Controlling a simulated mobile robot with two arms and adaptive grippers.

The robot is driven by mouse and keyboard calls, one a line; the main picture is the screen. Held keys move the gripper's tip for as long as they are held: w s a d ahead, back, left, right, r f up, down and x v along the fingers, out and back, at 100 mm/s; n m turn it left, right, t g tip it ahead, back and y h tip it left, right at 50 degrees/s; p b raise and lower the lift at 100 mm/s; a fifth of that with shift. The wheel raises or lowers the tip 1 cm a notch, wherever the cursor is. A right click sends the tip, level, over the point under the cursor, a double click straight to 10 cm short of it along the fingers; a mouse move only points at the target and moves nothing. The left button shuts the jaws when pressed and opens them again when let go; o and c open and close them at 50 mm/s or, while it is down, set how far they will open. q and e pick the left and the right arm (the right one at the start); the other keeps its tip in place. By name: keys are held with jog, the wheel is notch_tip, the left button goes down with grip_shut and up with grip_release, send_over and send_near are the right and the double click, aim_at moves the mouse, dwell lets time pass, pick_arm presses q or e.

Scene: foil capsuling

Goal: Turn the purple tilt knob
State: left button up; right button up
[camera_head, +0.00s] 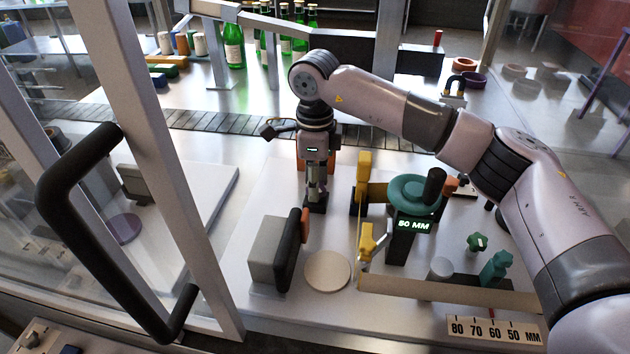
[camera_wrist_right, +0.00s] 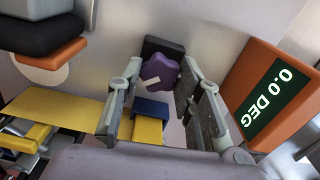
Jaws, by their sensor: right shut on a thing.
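The purple tilt knob (camera_wrist_right: 158,72) shows in the right wrist view, lobed with a pale mark, in front of a dark block. My right gripper (camera_wrist_right: 162,80) has one finger on each side of the knob and is shut on it. An orange housing (camera_wrist_right: 246,92) at the right of that view has a display (camera_wrist_right: 271,101) reading 0.0 DEG, seen upside down. In the head view my right gripper (camera_head: 316,188) points down beyond the round pale disc; the knob is hidden there. My left gripper is not in view.
A teal handwheel (camera_head: 408,190) with a black handle stands right of my gripper, above a display (camera_head: 413,225) reading 80 MM. A grey block (camera_head: 266,250) with a black pad stands nearer. A door frame with a black handle (camera_head: 62,215) is at left. Green bottles (camera_head: 234,45) stand behind.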

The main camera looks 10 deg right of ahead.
jog(key=o, duration=1.2)
jog(key=shift+c, duration=0.2)
notch_tip(320, 180, up, 12)
jog(key=shift+f, duration=0.1)
